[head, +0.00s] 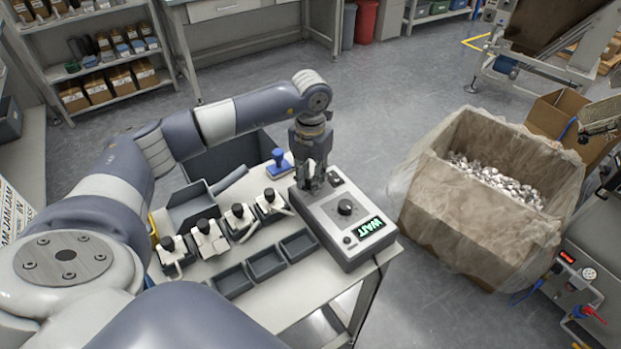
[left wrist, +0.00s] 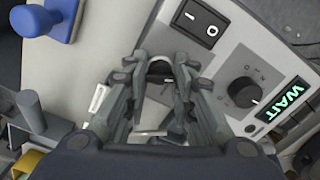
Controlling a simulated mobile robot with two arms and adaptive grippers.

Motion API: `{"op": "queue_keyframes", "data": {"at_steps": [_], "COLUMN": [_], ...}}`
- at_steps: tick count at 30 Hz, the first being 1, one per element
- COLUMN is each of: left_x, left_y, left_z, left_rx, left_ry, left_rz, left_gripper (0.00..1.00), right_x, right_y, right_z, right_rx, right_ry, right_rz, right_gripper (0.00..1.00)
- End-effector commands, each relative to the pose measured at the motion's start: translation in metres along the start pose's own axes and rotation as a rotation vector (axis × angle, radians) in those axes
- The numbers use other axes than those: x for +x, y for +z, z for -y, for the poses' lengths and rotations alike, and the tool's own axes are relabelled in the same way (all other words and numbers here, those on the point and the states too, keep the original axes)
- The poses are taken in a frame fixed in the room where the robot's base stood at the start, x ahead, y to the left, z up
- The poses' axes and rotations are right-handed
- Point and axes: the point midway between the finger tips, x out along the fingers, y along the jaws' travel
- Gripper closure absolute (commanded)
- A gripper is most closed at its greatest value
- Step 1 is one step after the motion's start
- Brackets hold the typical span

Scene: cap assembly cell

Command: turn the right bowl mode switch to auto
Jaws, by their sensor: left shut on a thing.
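The grey control box (head: 335,222) stands at the right end of the bench, its display reading WAIT. It carries a black dial knob (head: 345,207), also in the left wrist view (left wrist: 243,92), and a black rocker switch (left wrist: 200,25). My left gripper (head: 311,187) points down over the box's left part, left of the dial and apart from it. No switch marked for the right bowl or auto is readable. My right gripper is out of view.
A blue-handled stamp (head: 278,158) stands left of the box. Several toggle clamps (head: 238,215) and dark trays (head: 267,263) cover the bench. A lined carton (head: 470,222) of metal parts stands right. A panel with red display and gauge (head: 578,268) is at lower right.

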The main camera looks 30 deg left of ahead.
Motion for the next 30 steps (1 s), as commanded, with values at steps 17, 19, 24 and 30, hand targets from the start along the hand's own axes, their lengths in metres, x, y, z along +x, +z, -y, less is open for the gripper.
{"op": "queue_keyframes", "data": {"at_steps": [17,19,24,30], "left_x": [-0.0011,-0.0012,-0.0013,-0.0013], "left_y": [0.0007,0.0008,0.0009,0.0010], "left_z": [-0.0007,-0.0007,-0.0008,-0.0008], "left_rx": [-0.335,-0.350,-0.368,-0.370], "left_ry": [0.001,0.001,0.001,0.000], "left_rz": [0.003,0.003,0.004,0.004], "left_gripper": [1.00,1.00,1.00,1.00], "right_x": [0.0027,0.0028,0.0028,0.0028], "right_y": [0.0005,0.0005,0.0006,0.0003], "right_z": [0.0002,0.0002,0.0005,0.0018], "right_rx": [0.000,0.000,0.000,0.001], "right_ry": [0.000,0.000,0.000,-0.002], "right_rz": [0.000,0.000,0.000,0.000], "right_gripper": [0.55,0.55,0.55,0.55]}}
